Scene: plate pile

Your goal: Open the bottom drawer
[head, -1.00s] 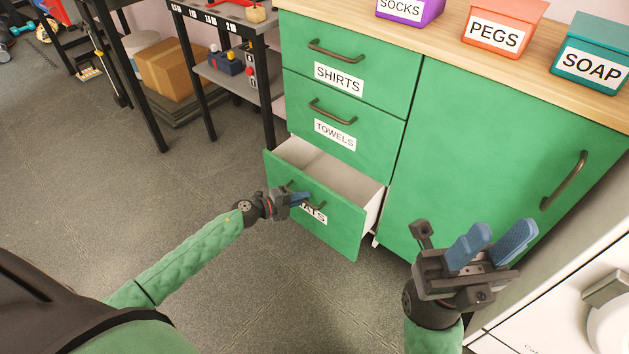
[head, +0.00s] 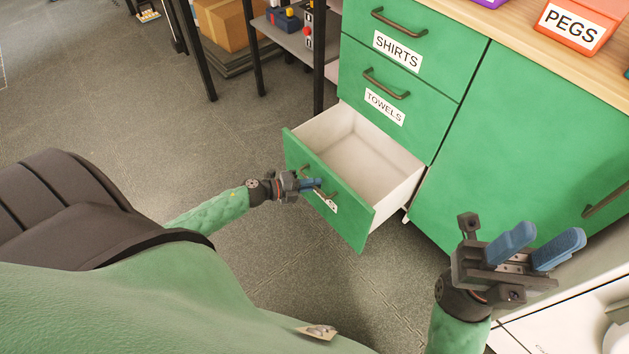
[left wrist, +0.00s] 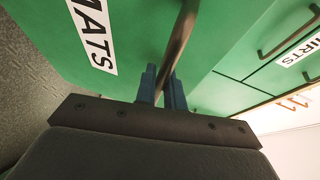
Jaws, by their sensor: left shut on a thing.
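The bottom drawer (head: 345,222) has a green front and stands well open, with its pale, empty inside showing in the head view. Its MATS label (left wrist: 95,38) shows in the left wrist view and is partly hidden by my gripper in the head view. My left gripper (head: 314,184) is at the drawer front, its blue fingers shut on the curved dark handle (left wrist: 178,40). The fingers also show around the handle in the left wrist view (left wrist: 163,88). My right gripper (head: 535,248) is raised at the right, with its blue fingers apart and nothing between them.
The SHIRTS drawer (head: 425,55) and TOWELS drawer (head: 420,105) above are closed. A green cupboard door (head: 530,140) is at the right, under a wooden top with an orange PEGS box (head: 572,25). A shelf rack (head: 285,35) stands left of the cabinet. The floor before the drawer is clear.

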